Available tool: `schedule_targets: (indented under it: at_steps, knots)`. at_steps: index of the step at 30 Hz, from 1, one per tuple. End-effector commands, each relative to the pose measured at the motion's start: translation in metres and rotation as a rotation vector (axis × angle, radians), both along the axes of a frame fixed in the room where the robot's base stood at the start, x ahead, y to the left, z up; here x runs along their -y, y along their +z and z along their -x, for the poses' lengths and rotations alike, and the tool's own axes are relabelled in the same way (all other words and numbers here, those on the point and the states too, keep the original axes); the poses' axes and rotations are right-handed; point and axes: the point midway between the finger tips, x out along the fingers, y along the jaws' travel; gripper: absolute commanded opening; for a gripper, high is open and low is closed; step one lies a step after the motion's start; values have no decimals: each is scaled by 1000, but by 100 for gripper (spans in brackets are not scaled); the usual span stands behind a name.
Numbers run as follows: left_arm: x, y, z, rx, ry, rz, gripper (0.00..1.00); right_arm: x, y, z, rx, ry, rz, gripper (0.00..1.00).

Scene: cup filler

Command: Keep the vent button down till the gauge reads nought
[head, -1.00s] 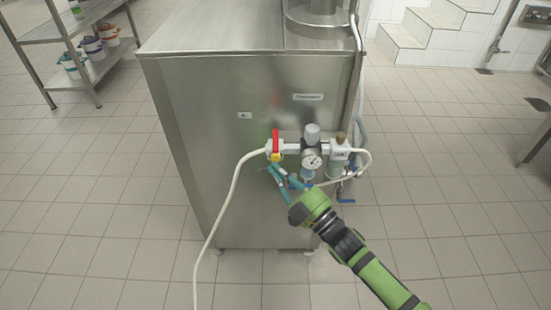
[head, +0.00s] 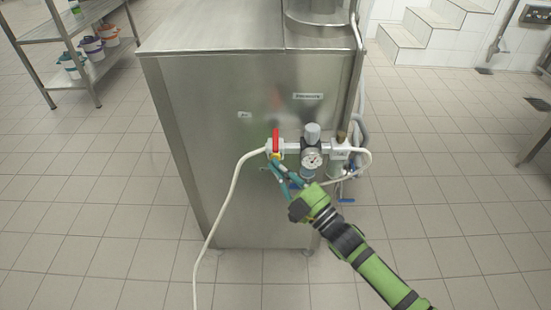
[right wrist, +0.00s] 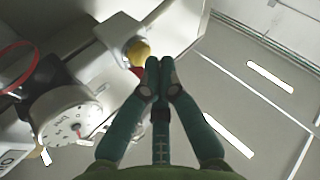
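The yellow vent button (head: 278,156) sits below the red lever (head: 276,139) at the left of the white valve assembly on the steel cabinet. It shows as a round yellow knob (right wrist: 138,51) in the right wrist view. My right gripper (head: 277,166) is just below it, with its teal fingers (right wrist: 160,64) together and nothing seen between them. The tips appear close beside the button; I cannot tell whether they touch it. The round white gauge (head: 312,160) is to the right of the button. It also shows in the right wrist view (right wrist: 62,116), its reading too small to tell. My left gripper is not in view.
The steel cabinet (head: 240,90) stands directly behind the valves. A white hose (head: 228,195) hangs from the assembly's left end to the floor. A blue-handled valve (head: 346,200) is at the lower right. A shelf with buckets (head: 75,65) is far left.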

Motion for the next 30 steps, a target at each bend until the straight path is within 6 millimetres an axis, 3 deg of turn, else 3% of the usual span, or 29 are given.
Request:
schedule_targets:
  at_steps: [30]
  knots:
    - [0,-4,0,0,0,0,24,0,0,-8,0,0,0,0]
